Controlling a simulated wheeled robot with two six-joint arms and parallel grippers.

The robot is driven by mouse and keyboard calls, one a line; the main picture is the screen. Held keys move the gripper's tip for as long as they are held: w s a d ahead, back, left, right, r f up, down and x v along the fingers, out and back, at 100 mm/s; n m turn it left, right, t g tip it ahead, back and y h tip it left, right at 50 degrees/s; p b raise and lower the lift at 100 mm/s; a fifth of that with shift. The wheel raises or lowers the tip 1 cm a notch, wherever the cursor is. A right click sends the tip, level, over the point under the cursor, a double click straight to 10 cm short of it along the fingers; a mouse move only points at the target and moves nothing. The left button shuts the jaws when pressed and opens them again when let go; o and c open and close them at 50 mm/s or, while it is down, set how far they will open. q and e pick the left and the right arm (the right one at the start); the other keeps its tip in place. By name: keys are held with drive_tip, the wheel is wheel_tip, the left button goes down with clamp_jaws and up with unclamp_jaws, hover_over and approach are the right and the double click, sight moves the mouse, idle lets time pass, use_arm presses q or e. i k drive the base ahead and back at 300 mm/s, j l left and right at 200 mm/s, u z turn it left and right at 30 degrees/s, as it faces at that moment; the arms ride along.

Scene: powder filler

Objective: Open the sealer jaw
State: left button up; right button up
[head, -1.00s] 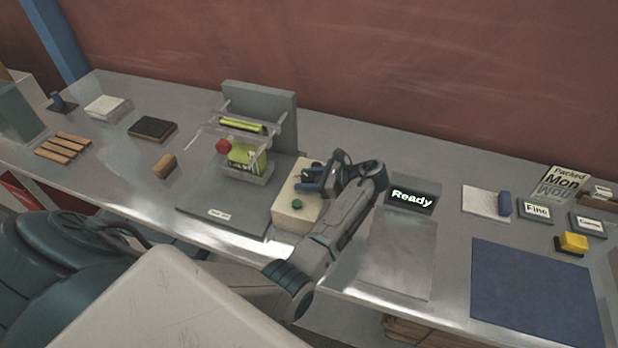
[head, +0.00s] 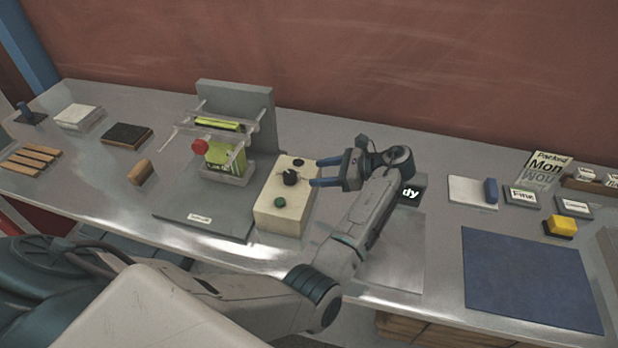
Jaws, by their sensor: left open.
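The sealer (head: 262,122) is a grey upright back plate on a grey base, with a clear jaw bar carrying a yellow-green strip (head: 218,125). A red knob (head: 200,146) sits at the jaw's left front. A green pouch (head: 222,157) stands upright in a clear holder below the bar. My left gripper (head: 315,172) is open and empty. My right gripper is out of view.
A display (head: 411,192), partly hidden by my left arm, stands to the right. A grey plate (head: 405,255) and a blue mat (head: 530,280) lie at the right front. A wooden block (head: 140,172) lies left of the sealer base.

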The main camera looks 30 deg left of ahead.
sight(200, 145)
drive_tip(key=k, duration=1)
